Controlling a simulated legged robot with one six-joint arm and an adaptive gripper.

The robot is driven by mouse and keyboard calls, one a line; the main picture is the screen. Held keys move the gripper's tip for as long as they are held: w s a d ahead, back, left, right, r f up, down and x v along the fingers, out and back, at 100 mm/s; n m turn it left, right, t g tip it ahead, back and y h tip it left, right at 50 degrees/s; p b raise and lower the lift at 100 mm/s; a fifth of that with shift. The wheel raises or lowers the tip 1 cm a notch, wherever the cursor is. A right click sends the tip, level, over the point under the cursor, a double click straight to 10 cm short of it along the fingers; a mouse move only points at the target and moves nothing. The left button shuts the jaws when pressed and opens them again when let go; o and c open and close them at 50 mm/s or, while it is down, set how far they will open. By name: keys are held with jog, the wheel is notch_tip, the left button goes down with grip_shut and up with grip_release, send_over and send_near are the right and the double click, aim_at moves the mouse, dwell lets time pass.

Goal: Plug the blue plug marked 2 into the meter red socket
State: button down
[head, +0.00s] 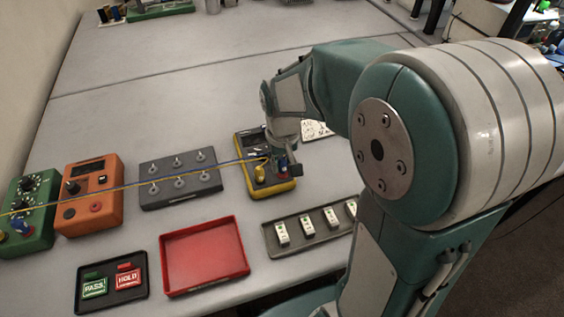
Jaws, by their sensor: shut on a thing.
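The yellow meter (244,149) stands at the middle of the table, partly hidden behind my gripper. My gripper (284,163) is over the meter's lower right part and is shut on a blue plug (281,161), of which little shows. Its number cannot be read. A red spot, likely the red socket (284,171), shows just below the plug; I cannot tell whether the plug is in it or above it. A yellow plug (260,173) stands upright at the meter's lower left. A blue and a yellow lead run left from the meter.
To the left are a grey terminal block (180,196), an orange box (92,211) and a green box (42,190). In front lie a red tray (203,257), a dark tray (275,245) with white pieces, and a PASS/HOLD panel (112,303).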

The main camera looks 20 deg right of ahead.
jog(key=shift+f, duration=0.55)
jog(key=shift+c, duration=2)
grip_release()
notch_tip(320, 180, up, 12)
jog(key=s+r+t, duration=0.1)
jog(key=s+t, duration=0.4)
jog(key=s, duration=0.9)
jog(key=shift+r+t, duration=0.3)
jog(key=shift+r, duration=0.1)
